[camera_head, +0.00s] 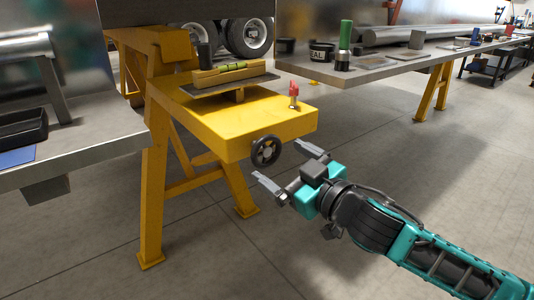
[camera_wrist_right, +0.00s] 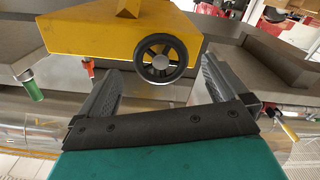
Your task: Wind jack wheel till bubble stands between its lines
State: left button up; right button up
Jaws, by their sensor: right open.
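The black jack wheel (camera_head: 266,151) sits on the front face of the yellow jack stand (camera_head: 238,117). In the right wrist view the wheel (camera_wrist_right: 160,59) shows as a spoked ring with a grey hub, ahead of and between my fingers. My right gripper (camera_head: 285,166) is open and empty, just right of and in front of the wheel, apart from it. A yellow level (camera_head: 229,76) with a green vial (camera_head: 231,67) lies on a dark plate on top of the stand. The bubble and its lines are too small to read. My left gripper is not in view.
A red-handled valve (camera_head: 293,93) stands on the stand's right corner. A grey bench with a black tray (camera_head: 22,127) is at left. A workbench (camera_head: 372,68) with a green-topped bottle (camera_head: 345,38) and cans is behind at right. Open floor lies in front.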

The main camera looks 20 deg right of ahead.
aim_at(270, 155)
jog(key=shift+x, duration=2.85)
jog(key=c, duration=0.9)
